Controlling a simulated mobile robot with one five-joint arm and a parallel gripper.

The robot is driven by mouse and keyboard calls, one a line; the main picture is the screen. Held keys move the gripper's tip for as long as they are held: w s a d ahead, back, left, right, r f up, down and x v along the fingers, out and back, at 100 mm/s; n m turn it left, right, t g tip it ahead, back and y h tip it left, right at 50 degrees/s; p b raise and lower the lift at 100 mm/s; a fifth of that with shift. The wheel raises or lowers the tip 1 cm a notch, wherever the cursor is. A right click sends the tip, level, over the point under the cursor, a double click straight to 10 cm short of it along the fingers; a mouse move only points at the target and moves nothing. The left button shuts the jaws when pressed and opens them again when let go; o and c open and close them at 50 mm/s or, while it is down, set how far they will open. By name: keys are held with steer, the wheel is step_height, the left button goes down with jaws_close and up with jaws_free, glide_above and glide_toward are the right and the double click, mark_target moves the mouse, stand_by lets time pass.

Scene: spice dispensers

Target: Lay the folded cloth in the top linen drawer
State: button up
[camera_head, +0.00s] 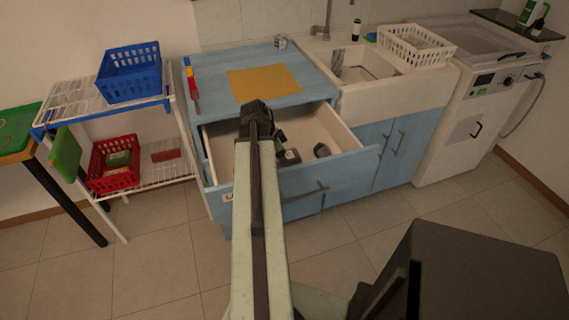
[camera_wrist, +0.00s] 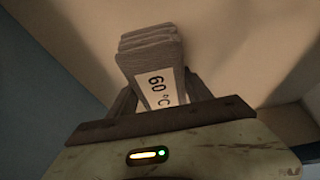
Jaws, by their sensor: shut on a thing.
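The folded grey cloth (camera_wrist: 150,45), with a white "60 °C" label, is between the fingers of my gripper (camera_wrist: 160,85) in the wrist view. My gripper is shut on it. The pale inside of a drawer lies behind it. In the head view the top drawer (camera_head: 345,168) of the blue cabinet is pulled open, and my arm reaches over its left part, hiding some of it. Dark parts that look like my wrist show inside the drawer opening. A small dark grey lump (camera_head: 321,150) is at its right; I cannot tell whether it is the cloth. Contact with the drawer bottom is unclear.
A yellow cloth (camera_head: 263,82) lies on the blue cabinet top (camera_head: 220,100). A sink (camera_head: 365,65) and white basket (camera_head: 416,46) are to the right. A wire rack at left holds a blue basket (camera_head: 129,72) and a red basket (camera_head: 113,165).

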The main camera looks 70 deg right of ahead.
steer(key=shift+f, duration=0.1)
steer(key=o, duration=1.6)
steer(key=p+v, duration=1)
steer(key=v, duration=0.1)
steer(key=shift+r+p, duration=0.35)
steer(key=shift+r, duration=0.1)
steer(key=shift+w+a+r, duration=0.2)
steer(key=shift+r, duration=0.05)
